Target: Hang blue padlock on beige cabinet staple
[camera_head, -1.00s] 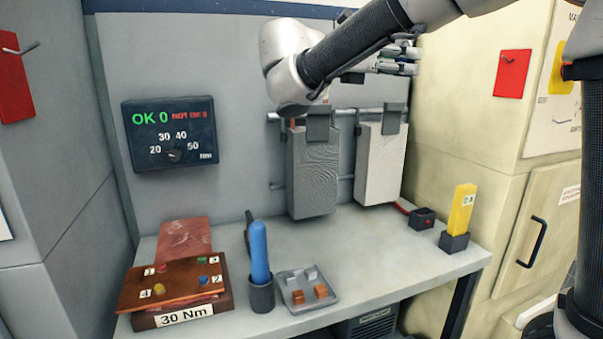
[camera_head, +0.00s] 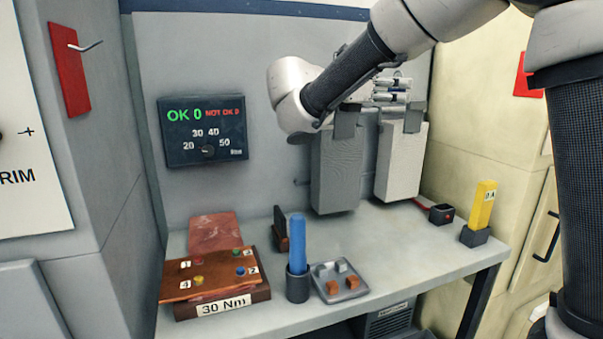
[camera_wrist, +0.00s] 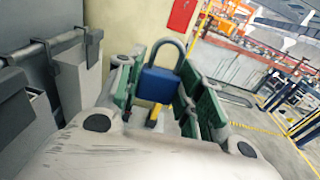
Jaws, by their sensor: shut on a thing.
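The blue padlock (camera_wrist: 157,84) sits between the green-padded fingers of my gripper (camera_wrist: 160,92) in the wrist view, its grey shackle upward. My gripper is shut on it. In the head view my gripper (camera_head: 390,90) is in front of the back panel, above the hanging grey blocks; the padlock cannot be made out there. The beige cabinet (camera_head: 485,110) stands at the right. Its red plate (camera_head: 523,78) is partly covered by my arm, and I cannot make out a staple on it. The red plate (camera_wrist: 183,15) also shows at the top of the wrist view, apart from the padlock.
Another red plate with a metal peg (camera_head: 70,70) is on the grey cabinet at left. The bench (camera_head: 400,262) carries a 30 Nm block (camera_head: 222,308), a blue-handled tool (camera_head: 298,243), a small tray (camera_head: 339,290) and a yellow tool (camera_head: 482,205). Hanging blocks (camera_head: 335,170) are close below my gripper.

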